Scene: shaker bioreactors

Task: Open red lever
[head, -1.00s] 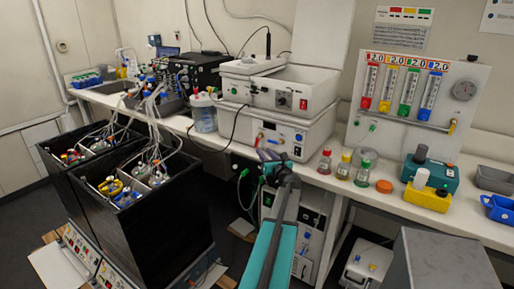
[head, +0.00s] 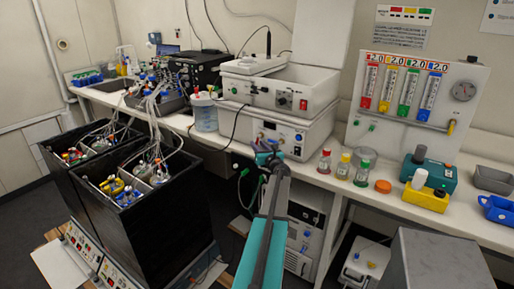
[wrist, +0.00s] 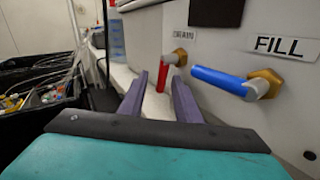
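The red lever (wrist: 166,72) hangs down from a brass fitting on a white panel, under a label reading DRAIN, in the wrist view. My gripper (wrist: 159,79) is open, its two purple-grey fingers apart and pointing toward the panel. The red lever shows between the fingertips in the picture; I cannot tell whether they are around it or short of it. No contact is visible. In the head view my gripper (head: 268,150) is in front of the white bench unit (head: 287,130), seen from behind and small.
A blue lever (wrist: 218,80) under the FILL label (wrist: 284,46) sticks out close to the right finger. Black bioreactor boxes (head: 150,215) stand to the left. Reagent bottles (head: 343,167) stand on the bench to the right. A dark handle hangs above in the wrist view.

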